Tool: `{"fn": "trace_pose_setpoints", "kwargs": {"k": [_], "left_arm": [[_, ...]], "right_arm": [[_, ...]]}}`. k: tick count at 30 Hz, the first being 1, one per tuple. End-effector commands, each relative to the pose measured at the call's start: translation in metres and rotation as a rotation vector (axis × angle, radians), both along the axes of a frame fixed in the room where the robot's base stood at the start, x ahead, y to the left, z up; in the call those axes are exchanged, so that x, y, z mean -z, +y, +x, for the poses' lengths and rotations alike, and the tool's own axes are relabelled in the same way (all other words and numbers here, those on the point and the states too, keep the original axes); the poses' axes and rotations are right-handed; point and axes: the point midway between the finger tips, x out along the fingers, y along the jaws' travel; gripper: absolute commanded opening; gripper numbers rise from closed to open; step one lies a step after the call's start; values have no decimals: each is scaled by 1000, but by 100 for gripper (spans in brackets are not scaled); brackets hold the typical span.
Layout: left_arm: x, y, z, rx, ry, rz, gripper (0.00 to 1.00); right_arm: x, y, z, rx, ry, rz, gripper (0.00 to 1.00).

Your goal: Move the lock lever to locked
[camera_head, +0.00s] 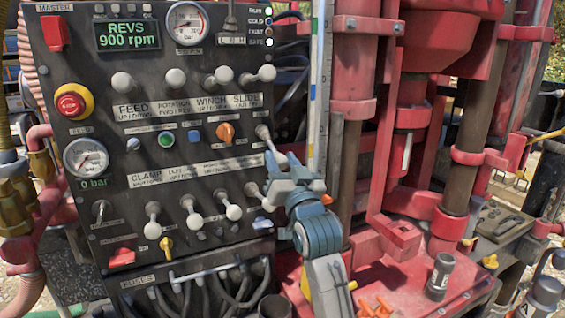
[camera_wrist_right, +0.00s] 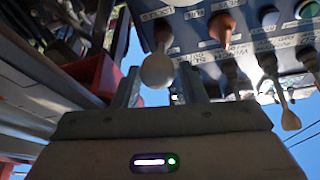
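The lever that I take for the lock lever has a pale round knob (camera_head: 262,132) and stands at the right edge of the dark control panel (camera_head: 190,150), right of an orange knob. My left gripper is not in view.
An orange knob (camera_head: 226,132) is close to the lever on the left. Another lever (camera_head: 265,73) is above, and several more levers line the panel. The red mast frame (camera_head: 349,110) rises close to the right of my gripper, with hoses behind the panel edge.

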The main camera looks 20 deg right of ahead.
Motion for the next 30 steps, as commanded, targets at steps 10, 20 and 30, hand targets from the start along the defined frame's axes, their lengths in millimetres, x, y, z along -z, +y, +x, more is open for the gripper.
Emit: {"fn": "trace_pose_setpoints", "kwargs": {"k": [10,20,30], "left_arm": [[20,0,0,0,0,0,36],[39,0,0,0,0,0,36],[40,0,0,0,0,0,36]], "right_arm": [[19,2,-38,-1,-2,0,38],[38,4,-91,-1,1,1,38],[40,5,-100,0,2,0,38]]}}
